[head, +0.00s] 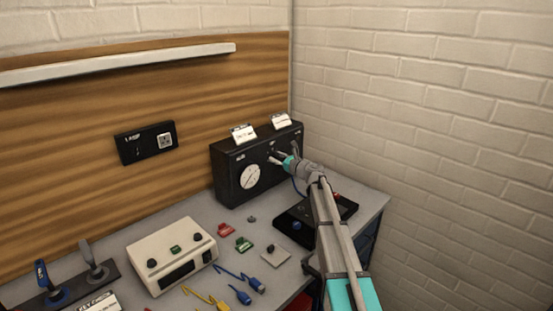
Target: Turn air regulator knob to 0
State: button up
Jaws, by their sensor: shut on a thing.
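A black panel box (228,187) stands at the back of the bench, against the wood board. A round white gauge (250,176) is on its front face. My gripper (275,157) is at the front of this box, to the right of the gauge, and is shut on a small part there. I take this part to be the air regulator knob, but the fingers hide it. Its pointer and setting cannot be read. White label cards (243,133) stand on top of the box.
A black tray-like unit (290,224) lies below my arm at the right. A cream control box (171,254), red clip (226,230), green clip (243,244), and blue and yellow cables (238,294) lie on the bench. A brick wall (430,110) closes the right side.

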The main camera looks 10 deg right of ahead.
grip_shut()
jog(key=shift+n, duration=0.5)
jog(key=n, duration=0.4)
jog(key=shift+n, duration=0.3)
jog(key=n, duration=1.2)
jog(key=shift+r+n, duration=0.1)
jog(key=shift+n, duration=0.3)
jog(key=n, duration=0.5)
jog(key=shift+s+n, duration=0.15)
jog(key=shift+n, duration=0.15)
